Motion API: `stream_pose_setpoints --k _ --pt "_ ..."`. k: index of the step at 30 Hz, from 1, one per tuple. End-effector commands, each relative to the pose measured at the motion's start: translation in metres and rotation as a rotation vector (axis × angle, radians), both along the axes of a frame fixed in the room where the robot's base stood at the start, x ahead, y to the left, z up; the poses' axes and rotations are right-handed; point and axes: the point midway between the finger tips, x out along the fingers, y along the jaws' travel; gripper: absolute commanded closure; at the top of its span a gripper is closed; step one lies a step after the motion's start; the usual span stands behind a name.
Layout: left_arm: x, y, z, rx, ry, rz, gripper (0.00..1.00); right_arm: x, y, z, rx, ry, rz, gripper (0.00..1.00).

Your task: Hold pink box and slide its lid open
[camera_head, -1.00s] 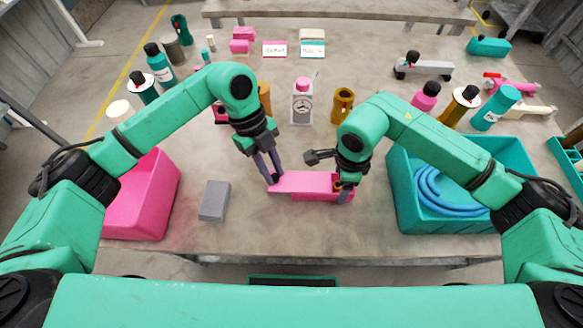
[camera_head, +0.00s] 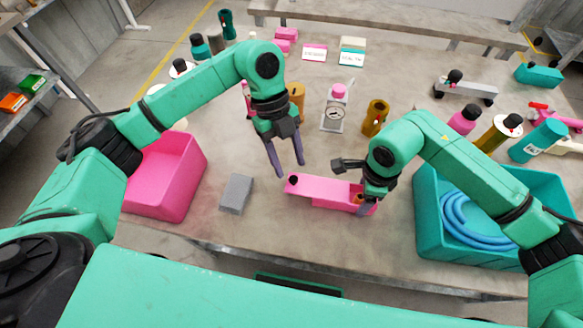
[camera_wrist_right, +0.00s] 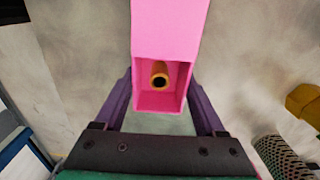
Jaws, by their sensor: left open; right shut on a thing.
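The pink box (camera_head: 330,206) lies on the table in the middle of the head view. Its pink lid (camera_head: 318,187) is slid to the left and sticks out past the box, with a black knob near its left end. The right end is open and shows a brass-coloured cylinder (camera_wrist_right: 160,75) inside, clear in the right wrist view. My right gripper (camera_head: 367,205) is shut on the right end of the box, one finger on each side. My left gripper (camera_head: 290,169) is open and empty, just above and left of the lid's knob, apart from it.
A grey block (camera_head: 236,194) lies left of the box. A pink bin (camera_head: 180,185) stands further left and a teal bin (camera_head: 430,215) with a blue hose stands right. A scale (camera_head: 334,113) and a brass-coloured part (camera_head: 375,118) stand behind. Bare table lies around the box.

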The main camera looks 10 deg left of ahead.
Motion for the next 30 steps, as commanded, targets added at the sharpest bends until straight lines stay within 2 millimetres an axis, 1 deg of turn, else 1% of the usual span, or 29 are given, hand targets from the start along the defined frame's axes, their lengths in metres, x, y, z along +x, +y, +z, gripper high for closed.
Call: stream_pose_setpoints --k 1,3,6,9,13,22,23,24,25,30 --pt "0.005 0.004 0.013 0.0 -0.006 0.003 0.44 0.0 0.0 0.0 0.001 -0.001 0.0 0.93" --pt "0.01 0.009 0.032 0.0 -0.005 0.002 0.44 0.0 0.0 0.0 0.001 -0.001 0.0 0.93" --pt "0.017 0.016 0.055 0.0 -0.005 0.002 0.44 0.0 0.0 0.0 0.001 -0.001 0.0 0.93" --pt "0.022 0.021 0.072 0.0 -0.002 0.002 0.44 0.0 0.0 0.0 0.001 -0.001 0.0 0.93" --pt "0.024 0.024 0.081 -0.001 -0.001 0.0 0.44 0.0 0.0 0.0 0.001 -0.001 0.0 0.93" --pt "0.024 0.024 0.081 0.0 0.0 0.0 0.44 0.0 0.0 0.001 0.001 -0.001 0.0 0.93" --pt "0.024 0.024 0.081 0.0 0.0 0.0 0.44 0.0 0.0 0.001 0.001 -0.001 0.0 0.2" --pt "0.024 0.024 0.081 0.0 0.0 0.0 0.44 0.0 0.0 0.001 0.001 -0.001 0.0 0.05" --pt "0.024 0.024 0.081 0.0 0.0 0.0 0.44 0.0 0.0 0.0 0.001 -0.001 0.0 0.0" --pt "0.024 0.024 0.081 0.0 0.0 0.0 0.44 0.0 0.0 0.0 0.001 -0.001 0.0 0.0"
